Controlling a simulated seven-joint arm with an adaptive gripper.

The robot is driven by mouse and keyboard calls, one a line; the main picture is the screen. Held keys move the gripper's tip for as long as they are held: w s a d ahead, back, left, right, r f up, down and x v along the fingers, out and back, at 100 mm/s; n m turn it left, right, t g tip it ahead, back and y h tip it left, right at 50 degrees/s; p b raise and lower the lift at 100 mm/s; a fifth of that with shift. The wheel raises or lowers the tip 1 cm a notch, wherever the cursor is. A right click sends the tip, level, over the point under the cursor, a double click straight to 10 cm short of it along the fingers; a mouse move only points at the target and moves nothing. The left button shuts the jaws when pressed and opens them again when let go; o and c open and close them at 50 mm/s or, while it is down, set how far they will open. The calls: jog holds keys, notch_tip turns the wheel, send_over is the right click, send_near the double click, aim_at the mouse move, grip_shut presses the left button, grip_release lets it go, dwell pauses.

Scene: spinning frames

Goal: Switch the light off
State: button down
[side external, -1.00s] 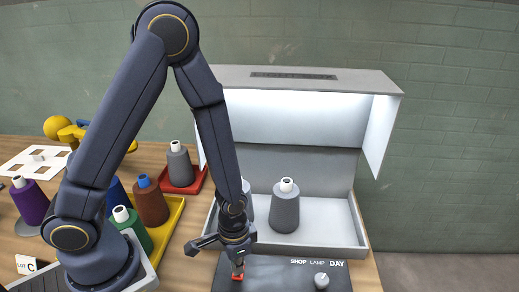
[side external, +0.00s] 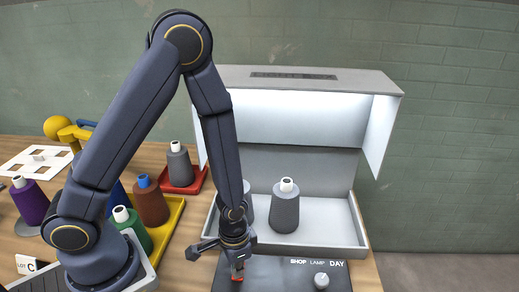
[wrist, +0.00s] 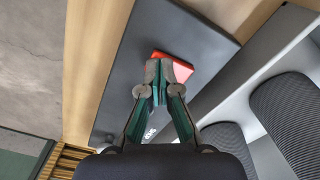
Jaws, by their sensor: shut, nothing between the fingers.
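The light box (side external: 290,118) has a bright white inner back panel, so its lamp looks lit. In front of it lies a dark control panel (side external: 275,275) with a red switch (side external: 238,279) at its left end and a grey knob at its right. My gripper (side external: 238,268) is shut and empty, pointing down at the red switch. In the wrist view the closed fingertips (wrist: 160,66) overlap the red switch (wrist: 180,69) and hide part of it. I cannot tell whether they touch it.
The grey knob (side external: 321,280) sits by the words SHOP LAMP DAY. Grey yarn cones (side external: 285,212) stand in the box tray behind my gripper. Coloured cones and trays (side external: 152,203) stand to the left. The panel's middle is clear.

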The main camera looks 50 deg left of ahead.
jog(key=shift+r, duration=3.4)
jog(key=w+a+r+n+t, duration=0.1)
jog(key=w+a+r+t, duration=0.15)
jog(key=r, duration=0.55)
jog(key=w+a+r+n+t, duration=0.1)
jog(key=w+a+r+t, duration=0.15)
jog(key=r, duration=0.45)
jog(key=s+a+r+n, duration=0.1)
jog(key=s+a+r, duration=0.2)
jog(key=s+r, duration=0.5)
jog(key=shift+s+a+r+t, duration=0.15)
jog(key=shift+s+a+t, duration=0.15)
jog(key=shift+s, duration=0.3)
